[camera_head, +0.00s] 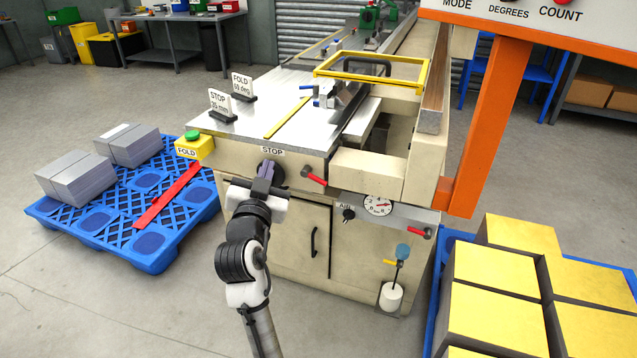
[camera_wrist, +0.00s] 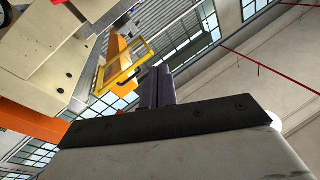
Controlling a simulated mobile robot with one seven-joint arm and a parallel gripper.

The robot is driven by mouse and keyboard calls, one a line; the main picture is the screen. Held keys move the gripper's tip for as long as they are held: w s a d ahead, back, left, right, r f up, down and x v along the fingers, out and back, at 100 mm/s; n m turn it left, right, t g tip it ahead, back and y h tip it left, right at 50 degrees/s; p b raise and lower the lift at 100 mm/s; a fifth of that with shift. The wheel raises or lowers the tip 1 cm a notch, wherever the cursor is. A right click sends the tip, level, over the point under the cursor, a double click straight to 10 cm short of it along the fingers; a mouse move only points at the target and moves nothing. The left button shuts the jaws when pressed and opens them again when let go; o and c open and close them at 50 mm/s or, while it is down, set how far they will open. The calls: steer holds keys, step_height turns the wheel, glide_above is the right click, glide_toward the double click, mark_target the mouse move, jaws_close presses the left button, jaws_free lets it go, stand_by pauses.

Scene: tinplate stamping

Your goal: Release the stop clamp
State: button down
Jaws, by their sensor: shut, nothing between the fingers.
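My gripper (camera_head: 265,172) is shut and empty, its purple-grey fingers in front of the black round STOP knob (camera_head: 279,178) on the machine's front. The fingers partly cover the knob, and I cannot tell whether they touch it. The STOP label (camera_head: 272,150) is just above. A red-handled lever (camera_head: 314,180), perhaps the stop clamp, sticks out to the right of the knob, apart from my gripper. In the wrist view the two fingers (camera_wrist: 157,86) are together, with nothing between them; neither knob nor lever is clearly seen there.
A yellow FOLD button box (camera_head: 194,147) is left of the knob. A dial gauge (camera_head: 377,205) and another red lever (camera_head: 420,232) are to the right. An orange post (camera_head: 487,125) stands at right. Blue pallets (camera_head: 105,240) flank the machine. Floor at front left is clear.

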steer(key=w+d+f+m+g+h, duration=0.1)
steer(key=d+f+m+g+h, duration=0.2)
steer(key=d+f, duration=0.4)
steer(key=shift+w+d+h, duration=0.4)
steer(key=shift+d+h, duration=0.2)
steer(key=p, duration=0.3)
glide_above(318, 181)
steer(key=s+d, duration=0.2)
steer(key=s, duration=0.2)
steer(key=f, duration=0.1)
steer(key=w+a+f, duration=0.1)
steer(key=f, duration=0.1)
steer(key=shift+w+a+f, duration=0.2)
steer(key=shift+a, duration=0.05)
steer(key=shift+w+a+f, duration=0.1)
steer(key=shift+f, duration=0.25)
steer(key=shift+f+b, duration=0.2)
steer(key=shift+b, duration=0.2)
